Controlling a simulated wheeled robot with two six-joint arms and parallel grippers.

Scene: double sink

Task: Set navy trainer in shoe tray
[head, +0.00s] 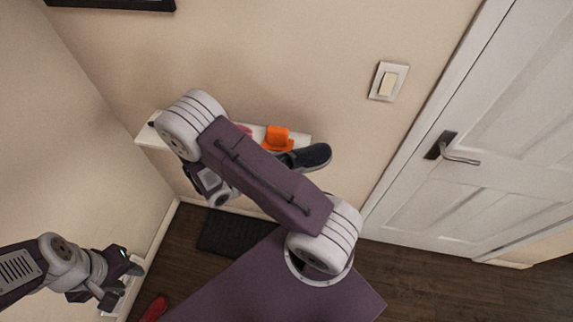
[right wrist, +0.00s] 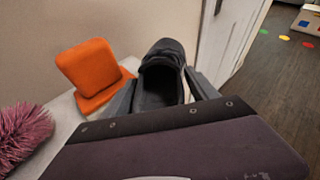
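The navy trainer (head: 309,156) is at the right end of a white wall shelf, its toe reaching out past the shelf end. In the right wrist view the trainer (right wrist: 162,75) lies between the two fingers of my right gripper (right wrist: 160,88), which appear to press on both its sides. In the head view my right arm hides this gripper. A dark, flat tray (head: 232,232) lies on the floor below the shelf, partly covered by my own body; it looks like the shoe tray. My left gripper (head: 122,284) hangs at the lower left, empty, its fingers apart.
An orange object (head: 277,138) stands on the shelf (head: 152,136), close beside the trainer. A pink fuzzy item (right wrist: 22,132) is further left. A red item (head: 155,308) lies on the floor. A white door (head: 500,130) is at the right.

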